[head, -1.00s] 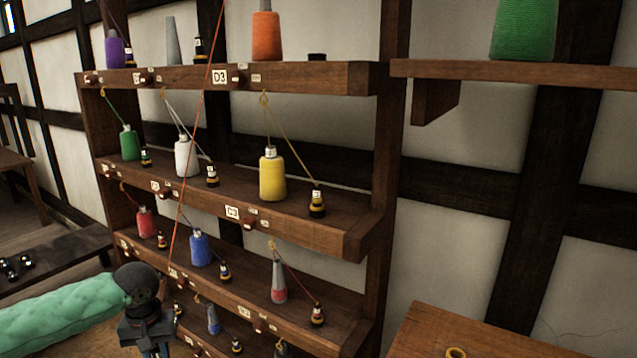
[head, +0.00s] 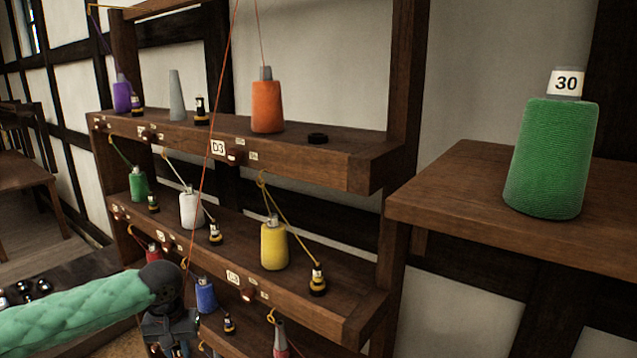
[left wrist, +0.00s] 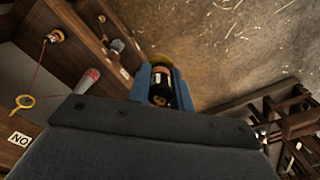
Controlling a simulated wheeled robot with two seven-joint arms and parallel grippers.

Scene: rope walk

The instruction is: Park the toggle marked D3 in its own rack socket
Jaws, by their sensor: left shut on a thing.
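My left gripper (head: 170,342) is low at the left in the head view, in front of the rack's lower shelves. In the left wrist view its blue fingers are shut on a dark toggle (left wrist: 160,90) with a yellowish end; its marking is not legible. The D3 label (head: 218,147) is on the front edge of the rack's top visible shelf (head: 345,165). An empty-looking black ring socket (head: 317,138) sits on that shelf, right of an orange cone (head: 267,106). A reddish-orange cord (head: 209,155) runs down past the label toward my left gripper. My right gripper is out of view.
Other cones, including yellow (head: 274,245) and white (head: 190,210), stand on the shelves with parked toggles, such as one (head: 317,281) beside the yellow cone. Cords slant between them. A green cone marked 30 (head: 552,155) stands on a side shelf (head: 455,190) at right.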

